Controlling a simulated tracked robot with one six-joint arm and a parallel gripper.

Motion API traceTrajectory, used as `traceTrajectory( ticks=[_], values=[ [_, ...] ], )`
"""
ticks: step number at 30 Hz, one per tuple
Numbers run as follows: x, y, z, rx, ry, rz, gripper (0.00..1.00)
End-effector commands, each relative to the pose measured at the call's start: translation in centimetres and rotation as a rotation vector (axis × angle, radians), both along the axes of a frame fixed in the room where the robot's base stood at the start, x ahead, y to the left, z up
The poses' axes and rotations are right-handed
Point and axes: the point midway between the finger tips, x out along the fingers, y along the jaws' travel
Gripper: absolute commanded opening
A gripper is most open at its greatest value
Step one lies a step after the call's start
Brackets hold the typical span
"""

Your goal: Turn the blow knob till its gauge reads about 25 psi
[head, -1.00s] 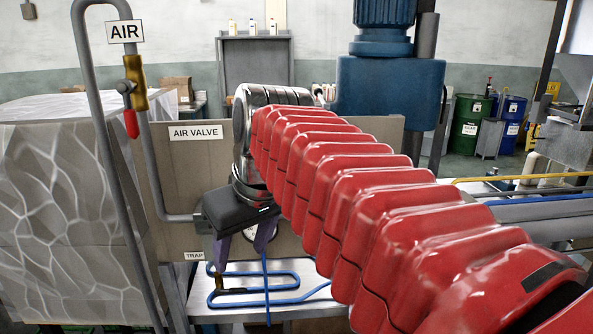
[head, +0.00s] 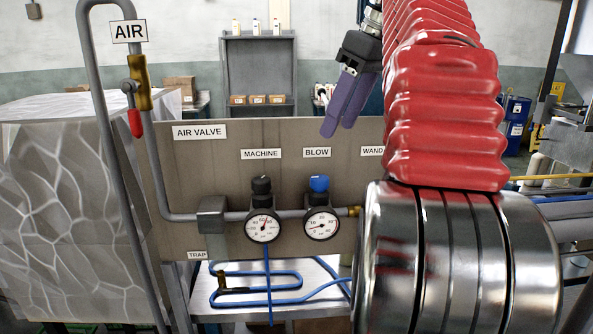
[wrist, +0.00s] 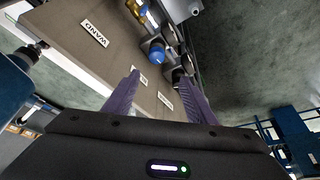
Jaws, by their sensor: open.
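The blue blow knob (head: 319,184) sits on top of its gauge (head: 321,224), under the BLOW label (head: 317,152) on the panel. The gauge's needle points to the lower left; its figures are too small to read surely. The blue knob also shows in the wrist view (wrist: 157,54), ahead of the fingers. My gripper (head: 337,134) has two purple fingers, hangs above and right of the BLOW label, and touches no knob. In the wrist view its fingers (wrist: 163,78) stand apart with nothing between them.
A black machine knob (head: 261,185) and its gauge (head: 262,226) stand just left. The grey panel (head: 215,160) backs both. A pipe (head: 180,216) and trap box (head: 212,215) lie further left. A blue hose (head: 285,300) lies below. My red-sleeved arm covers the right side.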

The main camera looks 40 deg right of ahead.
Motion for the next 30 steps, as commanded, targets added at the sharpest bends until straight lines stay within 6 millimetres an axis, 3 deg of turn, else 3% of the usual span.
traceTrajectory(
  ticks=[5, 17, 30],
  values=[
    [-0.8, -1.3, 0.7, -0.005, -0.003, 0.024, 0.51],
    [-0.8, -1.3, 0.6, -0.005, -0.002, 0.026, 0.51],
    [0.1, -0.9, -1.8, -0.003, -0.001, 0.024, 0.51]
  ],
)
